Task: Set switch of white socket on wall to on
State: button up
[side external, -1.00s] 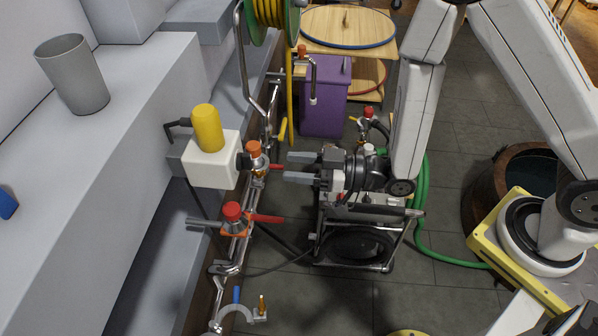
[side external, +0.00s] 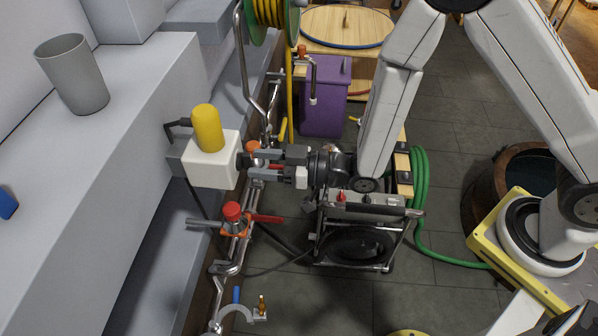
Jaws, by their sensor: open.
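The white socket (side external: 208,168) is a white box on the left, fixed by the grey wall, with a yellow cylinder on its top. A dark round knob (side external: 241,161), which looks like its switch, sticks out of the box's right face. Its setting is too small to read. My gripper (side external: 254,164) points left at the knob, with its two fingers apart and empty. The fingertips are right by the knob. I cannot tell whether they touch it or reach around it.
An orange-topped valve (side external: 253,147) is partly hidden behind my fingers. A red-capped valve with red handle (side external: 234,218) and metal pipes lie below. A grey cup (side external: 75,75) stands on the ledge. A purple bin (side external: 324,100) stands behind.

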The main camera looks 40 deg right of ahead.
jog(key=shift+w+a, duration=0.1)
jog(key=shift+w+a, duration=0.45)
jog(key=shift+a, duration=0.05)
